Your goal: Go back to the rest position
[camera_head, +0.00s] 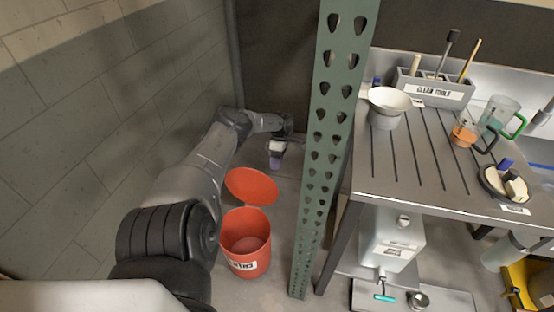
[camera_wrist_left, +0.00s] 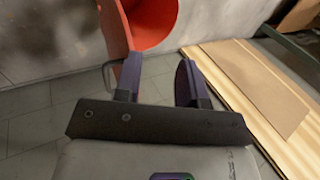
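My left arm reaches in from the left in the head view, and its gripper (camera_head: 277,160) hangs beyond the red bin's raised lid, left of the green post. In the left wrist view the two purple-grey fingers (camera_wrist_left: 159,80) stand apart with nothing between them. The red bin (camera_head: 246,262) stands on the floor with a label on its front and its round lid (camera_head: 251,187) open. A red part of the bin (camera_wrist_left: 150,22) also shows at the top of the wrist view, past the fingers. My right gripper is not in view.
A green perforated post (camera_head: 322,150) stands close to the right of my left gripper. Right of it is a metal bench (camera_head: 425,170) with a white bowl (camera_head: 389,100), a "clean tools" holder (camera_head: 435,88) and jugs. A tiled wall (camera_head: 90,130) bounds the left side.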

